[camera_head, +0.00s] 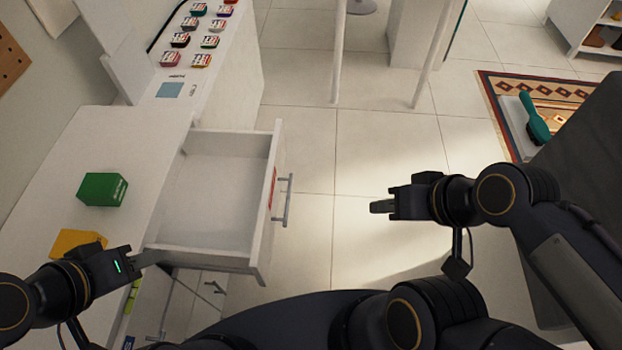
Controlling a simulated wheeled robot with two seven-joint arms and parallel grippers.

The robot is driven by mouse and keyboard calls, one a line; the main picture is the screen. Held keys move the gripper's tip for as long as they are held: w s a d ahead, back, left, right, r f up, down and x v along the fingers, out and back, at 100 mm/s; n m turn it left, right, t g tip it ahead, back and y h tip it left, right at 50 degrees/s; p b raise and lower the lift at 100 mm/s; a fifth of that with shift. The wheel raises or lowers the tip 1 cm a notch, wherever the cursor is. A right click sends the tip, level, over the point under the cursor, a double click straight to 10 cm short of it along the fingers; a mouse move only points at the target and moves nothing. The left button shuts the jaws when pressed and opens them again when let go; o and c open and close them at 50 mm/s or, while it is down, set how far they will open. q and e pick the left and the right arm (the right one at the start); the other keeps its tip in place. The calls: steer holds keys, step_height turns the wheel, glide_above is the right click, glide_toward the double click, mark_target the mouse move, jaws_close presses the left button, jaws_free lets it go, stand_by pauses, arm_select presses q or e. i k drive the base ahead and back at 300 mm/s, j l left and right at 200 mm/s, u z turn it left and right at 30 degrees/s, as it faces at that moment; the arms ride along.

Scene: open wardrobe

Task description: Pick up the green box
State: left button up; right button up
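The green box (102,190) sits on the white counter (128,135) at the left, beside the open drawer. A yellow box (77,242) is on the same counter, nearer to me, and is partly covered by my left arm. My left gripper (150,257) is low at the left, near the front left corner of the drawer and apart from the green box. Its finger opening cannot be made out. My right gripper (380,206) is over the floor at the right of the drawer, far from the green box. Its fingers look close together, but their gap cannot be judged.
The open drawer (274,185) looks empty and juts out from the counter, with a metal handle on its front. Several small coloured items stand in rows on a white surface (215,88) behind. A green brush (535,120) lies at the right. The middle floor is clear.

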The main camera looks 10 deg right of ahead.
mark_target(96, 189)
steer(key=z, duration=0.1)
steer(key=u, duration=1.35)
steer(key=j+u, duration=0.25)
steer(key=u, duration=0.25)
steer(key=i+j+u, duration=0.15)
steer(key=u, duration=0.35)
steer(key=j, duration=0.1)
